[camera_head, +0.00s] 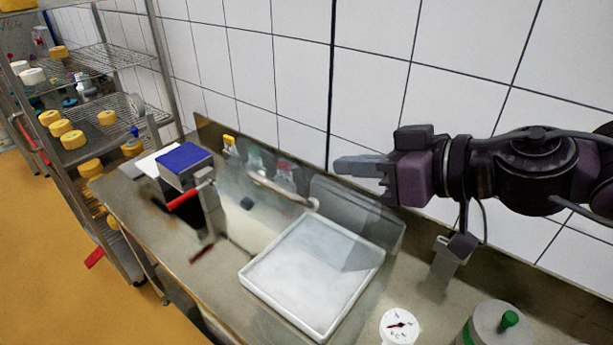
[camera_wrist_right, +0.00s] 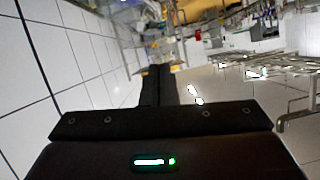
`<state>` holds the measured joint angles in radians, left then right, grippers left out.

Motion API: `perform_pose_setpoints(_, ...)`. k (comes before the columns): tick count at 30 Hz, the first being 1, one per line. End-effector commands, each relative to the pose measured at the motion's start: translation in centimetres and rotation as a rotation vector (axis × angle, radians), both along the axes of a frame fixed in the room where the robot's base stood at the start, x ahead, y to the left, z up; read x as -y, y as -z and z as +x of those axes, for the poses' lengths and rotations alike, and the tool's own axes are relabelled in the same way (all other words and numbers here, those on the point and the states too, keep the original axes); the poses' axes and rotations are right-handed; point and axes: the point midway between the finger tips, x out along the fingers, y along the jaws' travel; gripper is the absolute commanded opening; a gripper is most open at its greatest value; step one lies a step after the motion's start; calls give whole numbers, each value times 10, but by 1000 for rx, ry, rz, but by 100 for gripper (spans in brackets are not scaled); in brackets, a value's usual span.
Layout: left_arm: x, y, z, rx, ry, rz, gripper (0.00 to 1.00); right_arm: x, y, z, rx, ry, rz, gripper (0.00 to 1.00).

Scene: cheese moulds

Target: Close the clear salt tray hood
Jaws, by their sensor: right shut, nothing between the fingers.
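The clear salt tray hood (camera_head: 325,205) is a see-through panel with a pale curved handle (camera_head: 280,190), seen at the back of the white salt tray (camera_head: 258,288). It seems to stand raised and tilted, but its edges are faint and I cannot tell its exact angle. The tray sits on the counter with a white layer inside. My right gripper (camera_head: 340,166) is shut and empty, pointing left, in front of the wall tiles and above the hood's back part in the picture. Its fingers also show together in the right wrist view (camera_wrist_right: 158,85). My left gripper is out of view.
A blue-topped box (camera_head: 184,157) with a red handle stands left on the counter (camera_head: 235,290). A white dial (camera_head: 399,325) and a green-knobbed lidded pot (camera_head: 497,325) are at the front right. Wire shelves (camera_head: 95,60) with yellow cheeses stand at the left. The tiled wall (camera_head: 300,60) is close behind.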

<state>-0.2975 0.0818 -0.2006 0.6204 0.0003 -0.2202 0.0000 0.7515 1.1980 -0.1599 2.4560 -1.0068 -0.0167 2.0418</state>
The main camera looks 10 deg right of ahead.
Motion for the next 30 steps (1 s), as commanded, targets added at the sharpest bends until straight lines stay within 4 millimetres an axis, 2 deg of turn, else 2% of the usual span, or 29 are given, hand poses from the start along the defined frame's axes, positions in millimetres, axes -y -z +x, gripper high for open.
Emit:
perform_pose_setpoints(1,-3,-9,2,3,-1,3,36,-7,-3,5,-1,-4,6,0)
perform_pose_setpoints(3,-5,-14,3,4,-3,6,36,-16,2,12,-3,-6,7,0)
perform_pose_setpoints(12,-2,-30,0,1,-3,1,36,-57,27,48,-3,-4,2,0)
perform_pose_setpoints(15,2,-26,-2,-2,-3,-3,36,-54,47,43,-4,0,-2,0)
perform_pose_setpoints(19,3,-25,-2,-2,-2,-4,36,-54,60,40,-2,-1,0,0)
perform_pose_setpoints(30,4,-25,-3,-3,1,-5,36,-54,65,39,1,-1,0,0)
